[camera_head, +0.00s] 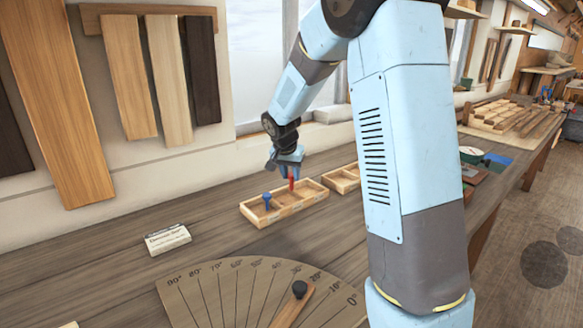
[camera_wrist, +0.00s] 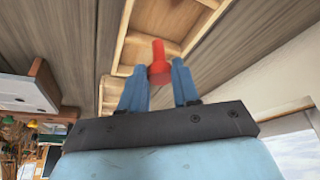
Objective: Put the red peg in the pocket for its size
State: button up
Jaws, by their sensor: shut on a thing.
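My gripper (camera_head: 290,174) is shut on the red peg (camera_head: 292,185), which hangs down from the fingers and looks about upright. In the wrist view the red peg (camera_wrist: 158,62) sits between my two blue fingers (camera_wrist: 158,84), with a wider end nearest them. Below is a wooden tray (camera_head: 285,214) with several pockets; its rim also shows in the wrist view (camera_wrist: 118,40). The peg's lower end is over or at the tray's middle to right part. I cannot tell whether it has entered a pocket. A blue peg (camera_head: 267,200) stands in the tray's left part.
A second wooden tray (camera_head: 343,181) lies just right and behind. A small labelled box (camera_head: 167,239) lies to the left, and a fan-shaped angle board (camera_head: 245,295) with a black-knobbed pointer is in front. Bench between them is clear. The wall and window stand behind.

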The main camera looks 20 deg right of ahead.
jog(key=shift+f, duration=0.1)
jog(key=o, duration=1.1)
jog(key=shift+v, duration=6.8)
jog(key=shift+a, duration=0.1)
jog(key=s+d+n, duration=0.1)
jog(key=s+n, duration=0.1)
jog(key=s, duration=0.9)
jog(key=s+d+r+n+t+y, duration=0.1)
jog(key=s+n, duration=0.1)
jog(key=s, duration=0.9)
jog(key=s+d+r+n+t+y, duration=0.1)
jog(key=s+n, duration=0.1)
jog(key=s, duration=0.8)
jog(key=shift+s+d+r+n, duration=0.15)
jog(key=shift+s+d+n, duration=0.2)
jog(key=shift+s+n, duration=0.05)
